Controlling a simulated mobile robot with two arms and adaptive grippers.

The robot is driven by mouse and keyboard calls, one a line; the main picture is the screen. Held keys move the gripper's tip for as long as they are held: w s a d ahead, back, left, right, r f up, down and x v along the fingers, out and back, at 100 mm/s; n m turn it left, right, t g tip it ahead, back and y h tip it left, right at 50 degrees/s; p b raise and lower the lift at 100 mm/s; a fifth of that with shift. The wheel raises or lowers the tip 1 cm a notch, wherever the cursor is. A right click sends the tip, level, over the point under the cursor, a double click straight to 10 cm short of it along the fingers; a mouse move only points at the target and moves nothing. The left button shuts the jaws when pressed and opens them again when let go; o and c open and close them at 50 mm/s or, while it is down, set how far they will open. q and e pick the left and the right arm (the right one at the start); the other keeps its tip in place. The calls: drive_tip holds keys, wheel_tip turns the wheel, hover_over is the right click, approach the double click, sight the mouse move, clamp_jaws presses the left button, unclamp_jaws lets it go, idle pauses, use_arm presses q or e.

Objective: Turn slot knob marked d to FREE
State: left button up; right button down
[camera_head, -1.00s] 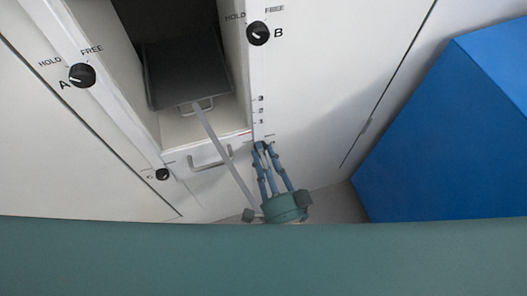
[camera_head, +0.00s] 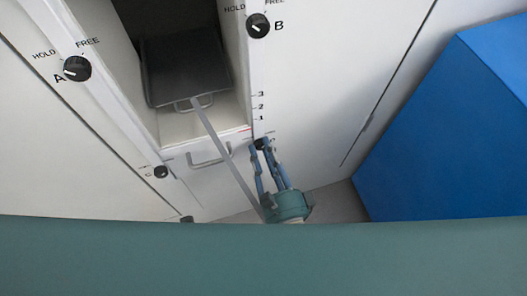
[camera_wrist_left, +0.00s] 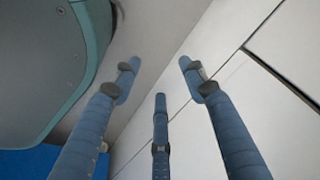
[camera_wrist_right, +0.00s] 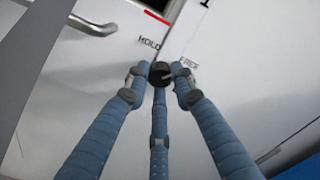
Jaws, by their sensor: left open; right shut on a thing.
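The small black slot knob (camera_wrist_right: 159,73) shows between my right fingertips in the right wrist view, with HOLD and FREE printed above it. Its letter is hidden or too small to read, and I cannot tell where its pointer stands. In the head view the same knob (camera_head: 261,144) sits on the white cabinet front, right of a bar handle. My right gripper (camera_head: 266,149) is shut on the knob. My left gripper (camera_wrist_left: 158,80) is open and empty, with white panels beyond its fingers; it is not in the head view.
Knobs A (camera_head: 77,68), B (camera_head: 258,25) and a small one marked C (camera_head: 161,172) are on the cabinet. A dark tray (camera_head: 185,70) sits in the open slot, with a grey bar running down from it beside my right gripper. A blue block (camera_head: 455,130) stands at right.

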use_arm(q)
drive_tip(key=shift+w+r, duration=0.25)
drive_tip(key=shift+r, duration=0.2)
use_arm(e)
drive_tip(key=shift+m, duration=0.5)
drive_tip(key=c, duration=1.5)
unclamp_jaws()
use_arm(q)
drive_tip(key=shift+w, duration=0.1)
use_arm(e)
drive_tip(key=shift+o, duration=0.2)
drive_tip(key=v, duration=1.2)
